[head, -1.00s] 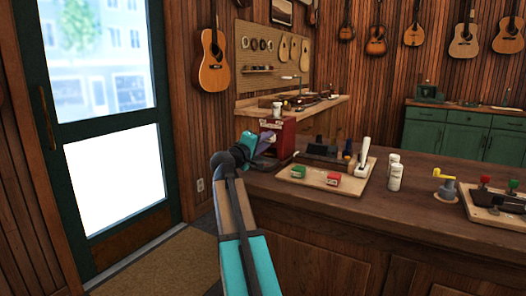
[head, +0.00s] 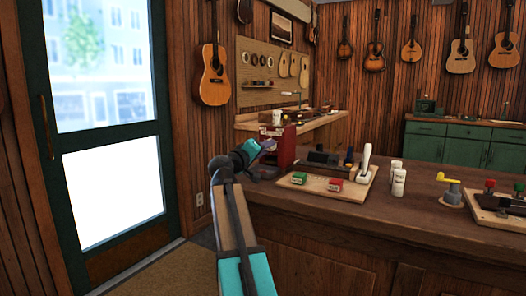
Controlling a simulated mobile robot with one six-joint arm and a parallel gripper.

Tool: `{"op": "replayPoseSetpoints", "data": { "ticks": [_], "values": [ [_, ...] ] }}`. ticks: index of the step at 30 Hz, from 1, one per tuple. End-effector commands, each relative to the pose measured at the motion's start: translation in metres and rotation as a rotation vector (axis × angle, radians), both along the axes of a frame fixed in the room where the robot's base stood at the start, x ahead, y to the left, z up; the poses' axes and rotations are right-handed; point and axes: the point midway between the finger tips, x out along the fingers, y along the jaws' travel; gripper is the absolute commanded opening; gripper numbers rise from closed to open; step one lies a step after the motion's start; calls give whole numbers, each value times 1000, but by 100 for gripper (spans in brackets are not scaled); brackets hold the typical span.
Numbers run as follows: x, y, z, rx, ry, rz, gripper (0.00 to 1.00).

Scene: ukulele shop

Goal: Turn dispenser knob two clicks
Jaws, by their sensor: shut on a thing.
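A red dispenser (head: 283,148) stands at the left end of the wooden counter, with a white cup-like part (head: 277,117) on its top. My gripper (head: 268,146) is at the dispenser's front left side, touching it or nearly so. The jaws are small and partly hidden by my teal wrist, but they are shut on the dispenser's knob. The knob itself is covered by my gripper, so its angle cannot be seen.
A wooden board (head: 314,191) with a green box (head: 298,179), a red box (head: 335,185) and a white-handled tool (head: 364,165) lies right of my gripper. White bottles (head: 398,181) stand farther right. A glazed door (head: 105,120) is at left.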

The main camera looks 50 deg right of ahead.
Motion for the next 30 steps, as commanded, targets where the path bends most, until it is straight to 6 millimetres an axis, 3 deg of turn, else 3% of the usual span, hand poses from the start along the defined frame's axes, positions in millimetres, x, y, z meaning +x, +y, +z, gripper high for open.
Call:
{"op": "replayPoseSetpoints", "data": {
  "ticks": [3,4,7,30],
  "values": [
    [-2,-5,7,-13,2,-6,4],
    [-2,-5,7,-13,2,-6,31],
    [-2,-5,6,-13,3,-5,45],
    [-1,3,2,-6,3,0,45]
  ]
}}
